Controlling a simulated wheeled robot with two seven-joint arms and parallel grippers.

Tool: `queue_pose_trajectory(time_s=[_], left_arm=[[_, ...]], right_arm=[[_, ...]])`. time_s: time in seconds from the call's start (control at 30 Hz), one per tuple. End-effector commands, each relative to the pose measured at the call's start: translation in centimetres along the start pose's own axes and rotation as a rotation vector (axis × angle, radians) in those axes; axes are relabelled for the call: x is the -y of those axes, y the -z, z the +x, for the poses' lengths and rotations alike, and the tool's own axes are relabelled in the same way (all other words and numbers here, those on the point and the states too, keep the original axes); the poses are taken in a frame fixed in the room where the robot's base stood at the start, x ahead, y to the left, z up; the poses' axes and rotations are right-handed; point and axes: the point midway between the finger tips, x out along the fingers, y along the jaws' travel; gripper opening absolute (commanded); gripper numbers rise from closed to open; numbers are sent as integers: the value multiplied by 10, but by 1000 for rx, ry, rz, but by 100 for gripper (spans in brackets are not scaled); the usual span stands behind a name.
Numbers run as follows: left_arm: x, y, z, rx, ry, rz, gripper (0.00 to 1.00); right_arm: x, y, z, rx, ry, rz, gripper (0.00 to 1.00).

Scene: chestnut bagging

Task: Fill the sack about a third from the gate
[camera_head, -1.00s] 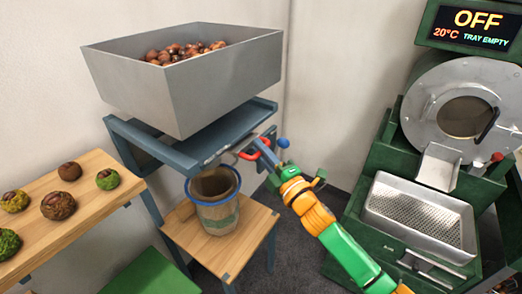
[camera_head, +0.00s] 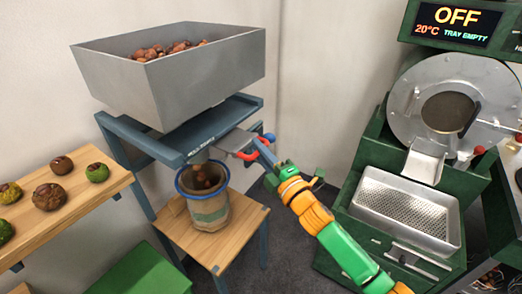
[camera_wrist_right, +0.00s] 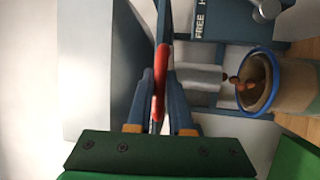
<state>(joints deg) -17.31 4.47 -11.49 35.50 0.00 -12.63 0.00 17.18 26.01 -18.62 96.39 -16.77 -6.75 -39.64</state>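The sack (camera_head: 209,213), with a blue rim, stands upright on a wooden stand under the hopper (camera_head: 190,85). Brown chestnuts (camera_head: 203,179) show in its mouth and just below the hopper outlet, seemingly falling in; the fill level inside is hidden. The gate (camera_head: 234,142) is a grey plate sticking out to the right of the hopper frame, with a red handle (camera_head: 246,155). My right gripper (camera_head: 264,152) is shut on this handle. In the right wrist view, the red handle (camera_wrist_right: 160,82) lies between the fingers and chestnuts show at the sack's mouth (camera_wrist_right: 262,82). My left gripper is out of view.
The hopper holds many chestnuts (camera_head: 170,50). A wooden shelf (camera_head: 85,205) with several husked chestnuts is at left. A green roaster (camera_head: 375,190) with a perforated tray (camera_head: 405,212) stands at right. A green box (camera_head: 145,272) is on the floor in front.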

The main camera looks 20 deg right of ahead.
Motion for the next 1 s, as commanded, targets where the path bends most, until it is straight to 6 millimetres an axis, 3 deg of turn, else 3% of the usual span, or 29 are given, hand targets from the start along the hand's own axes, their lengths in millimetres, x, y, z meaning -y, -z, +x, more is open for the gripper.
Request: queue_pose_trajectory(time_s=[0.03,0.1,0.43,0.8,1.0], left_arm=[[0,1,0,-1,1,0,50],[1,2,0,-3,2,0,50],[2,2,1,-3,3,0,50],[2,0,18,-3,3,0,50],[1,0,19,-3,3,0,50]], right_arm=[[-1,0,0,0,-1,0,34],[-1,0,0,0,-1,-1,47],[0,0,-3,1,0,-1,47],[3,0,-64,0,1,-1,47],[-1,0,-71,0,-1,-1,47]])
